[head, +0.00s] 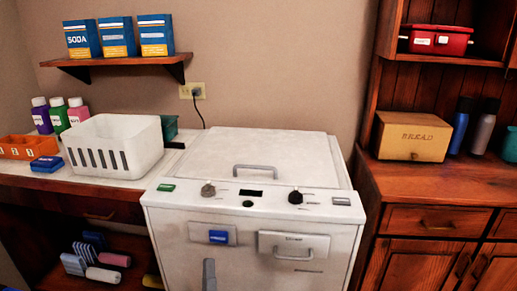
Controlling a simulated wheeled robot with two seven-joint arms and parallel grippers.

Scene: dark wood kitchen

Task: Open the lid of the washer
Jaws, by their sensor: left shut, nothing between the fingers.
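The white washer (180,257) stands in the middle of the head view. Its lid (255,147) lies flat and closed on top, with a grey bar handle (255,169) near the lid's front edge. The front control strip has two knobs, a small dark display and a green button. My right gripper is out of view.
A white basket (115,146) stands on the counter left of the lid, by several bottles and an orange tray (28,147). A shelf (118,64) with blue boxes hangs above. A wooden cabinet with a bread box (411,136) stands at right. The lid's top is clear.

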